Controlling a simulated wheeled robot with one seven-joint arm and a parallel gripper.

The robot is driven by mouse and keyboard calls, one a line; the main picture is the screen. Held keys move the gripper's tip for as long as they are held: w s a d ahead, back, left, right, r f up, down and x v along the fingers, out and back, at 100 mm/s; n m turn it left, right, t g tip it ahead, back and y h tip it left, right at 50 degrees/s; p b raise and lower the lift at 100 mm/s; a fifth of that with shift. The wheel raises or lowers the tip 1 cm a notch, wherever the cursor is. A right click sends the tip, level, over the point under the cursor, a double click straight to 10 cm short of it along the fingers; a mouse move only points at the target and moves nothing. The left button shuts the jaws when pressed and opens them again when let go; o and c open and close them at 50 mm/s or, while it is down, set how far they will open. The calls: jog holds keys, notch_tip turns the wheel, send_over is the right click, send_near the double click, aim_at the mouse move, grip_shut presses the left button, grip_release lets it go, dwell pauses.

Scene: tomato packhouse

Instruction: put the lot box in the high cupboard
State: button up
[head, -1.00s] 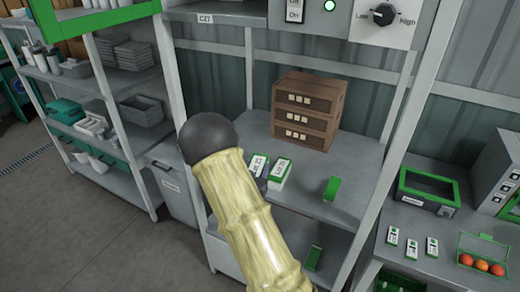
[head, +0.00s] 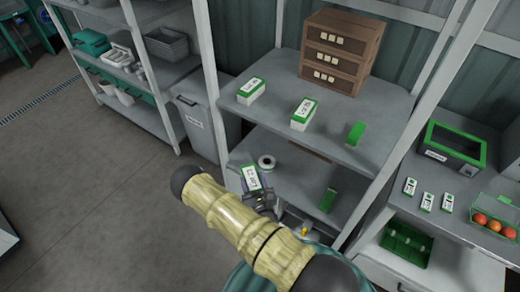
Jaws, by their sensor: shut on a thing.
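My gripper (head: 261,196) is shut on a lot box (head: 251,177), a small white and green box with a printed label too small to read surely. It is tilted in front of the shelf unit, beside my forearm and lower in the picture than the upper shelf. Two similar boxes stand on that shelf, a left one (head: 251,91) and a right one (head: 303,113). My forearm hides part of the gripper. I see no high cupboard now; a green-framed unit stood at the top left in the earlier frame.
The upper shelf (head: 281,75) also holds a brown drawer unit (head: 338,52) and a green block (head: 355,133). A tape roll (head: 267,162) and another green block (head: 327,201) are below. A grey bin (head: 200,122) stands left. The floor (head: 90,190) at left is clear.

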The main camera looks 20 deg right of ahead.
jog(key=shift+s+a+f+y, duration=0.15)
jog(key=shift+a+f+y, duration=0.1)
jog(key=shift+f+y, duration=0.2)
jog(key=shift+h, duration=0.25)
jog(key=shift+r, duration=0.15)
notch_tip(320, 180, down, 10)
jog(key=b, duration=1)
